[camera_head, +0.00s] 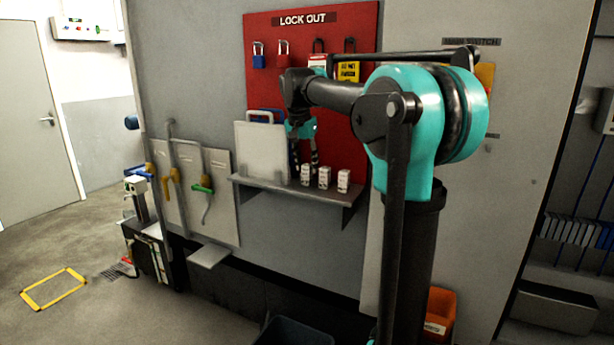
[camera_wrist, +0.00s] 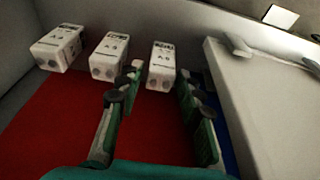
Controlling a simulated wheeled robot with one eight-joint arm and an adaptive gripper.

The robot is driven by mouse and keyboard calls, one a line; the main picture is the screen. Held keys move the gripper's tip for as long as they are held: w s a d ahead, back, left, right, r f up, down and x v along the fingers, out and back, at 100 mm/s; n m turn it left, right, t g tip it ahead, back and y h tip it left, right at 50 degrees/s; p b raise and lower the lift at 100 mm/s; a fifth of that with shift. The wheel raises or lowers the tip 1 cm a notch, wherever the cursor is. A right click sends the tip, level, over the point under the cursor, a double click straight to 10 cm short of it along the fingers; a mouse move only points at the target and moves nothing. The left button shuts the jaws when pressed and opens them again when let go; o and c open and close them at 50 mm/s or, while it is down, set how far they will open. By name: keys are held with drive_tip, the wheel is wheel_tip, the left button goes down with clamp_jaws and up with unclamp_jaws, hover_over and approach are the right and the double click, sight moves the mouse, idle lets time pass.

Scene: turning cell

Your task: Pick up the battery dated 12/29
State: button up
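Three small white box-shaped batteries stand in a row on the grey wall shelf (camera_head: 285,189): the left one (camera_head: 305,175), the middle one (camera_head: 324,178) and the right one (camera_head: 343,181). The wrist view shows them in reverse order: the left one (camera_wrist: 161,66) at right, the middle one (camera_wrist: 109,56) and the right one (camera_wrist: 59,48) at far left. Their printed dates are too small to read. My gripper (camera_head: 304,158) is open at the left battery. In the wrist view its fingers lie on either side of that battery; contact is not clear.
A white panel (camera_head: 262,153) stands on the shelf just left of my gripper, close to one finger. A red lock-out board (camera_head: 265,92) with padlocks hangs behind. An orange bin (camera_head: 440,308) stands below, at right.

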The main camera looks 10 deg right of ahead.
clamp_jaws()
